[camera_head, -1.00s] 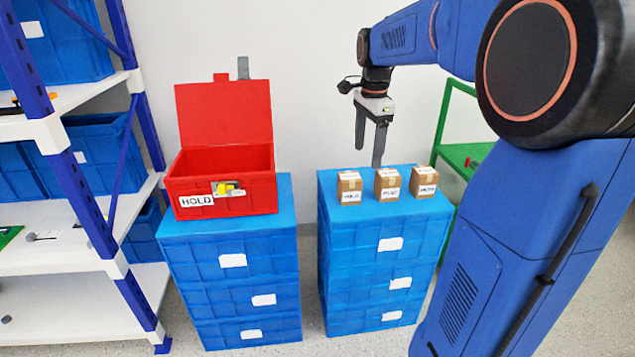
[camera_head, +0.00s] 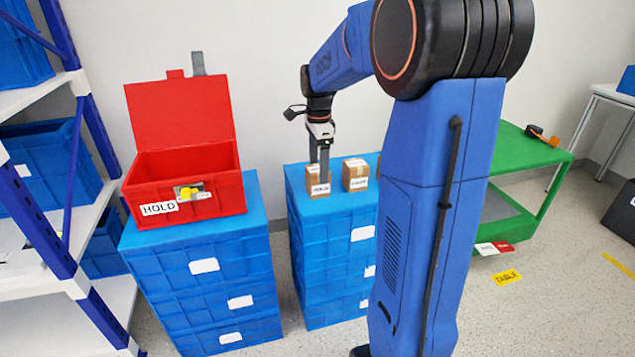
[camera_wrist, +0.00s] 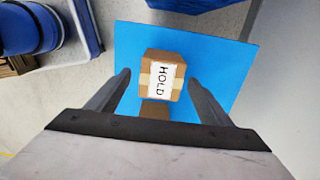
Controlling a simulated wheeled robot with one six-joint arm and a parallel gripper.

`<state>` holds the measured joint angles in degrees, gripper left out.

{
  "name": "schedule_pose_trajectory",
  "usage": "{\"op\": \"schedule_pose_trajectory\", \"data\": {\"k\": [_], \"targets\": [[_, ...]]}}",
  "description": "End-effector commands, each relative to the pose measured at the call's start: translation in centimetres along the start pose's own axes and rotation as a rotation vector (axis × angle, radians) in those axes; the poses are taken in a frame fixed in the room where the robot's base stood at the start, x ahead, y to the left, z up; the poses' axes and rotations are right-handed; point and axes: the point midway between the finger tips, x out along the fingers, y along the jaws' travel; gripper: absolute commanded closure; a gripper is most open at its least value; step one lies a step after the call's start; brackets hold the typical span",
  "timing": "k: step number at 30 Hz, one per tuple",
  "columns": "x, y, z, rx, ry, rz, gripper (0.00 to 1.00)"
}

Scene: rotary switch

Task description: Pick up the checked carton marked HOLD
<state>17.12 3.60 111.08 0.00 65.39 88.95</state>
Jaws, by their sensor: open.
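The carton marked HOLD (camera_wrist: 160,85) is a small brown box with lighter tape and a white label. In the wrist view it sits on a blue top, between my two spread fingers, with a visible gap on each side. In the head view my gripper (camera_head: 319,172) points down at the left carton (camera_head: 314,188), and a finger partly covers its face. Its label there is too small to read surely. My gripper is open and holds nothing.
A second carton (camera_head: 356,172) stands close to the right on the same blue drawer stack (camera_head: 330,235). My arm hides the area beyond it. An open red box (camera_head: 190,205), also labelled HOLD, stands on the left stack. A green table (camera_head: 520,165) is at right.

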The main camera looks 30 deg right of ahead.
Motion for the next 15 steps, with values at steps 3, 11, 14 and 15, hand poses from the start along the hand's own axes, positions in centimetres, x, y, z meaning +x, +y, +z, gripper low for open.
{"op": "schedule_pose_trajectory", "data": {"k": [3, 11, 14, 15], "targets": [[1.0, 0.0, 0.0, 0.0, 0.0, -0.001, 0.27], [3.0, -0.1, 0.1, -0.001, 0.0, 0.001, 0.27], [4.5, -0.1, 0.2, -0.001, 0.0, 0.002, 0.27], [5.0, -0.1, 0.2, -0.001, 0.0, 0.002, 0.27]]}}
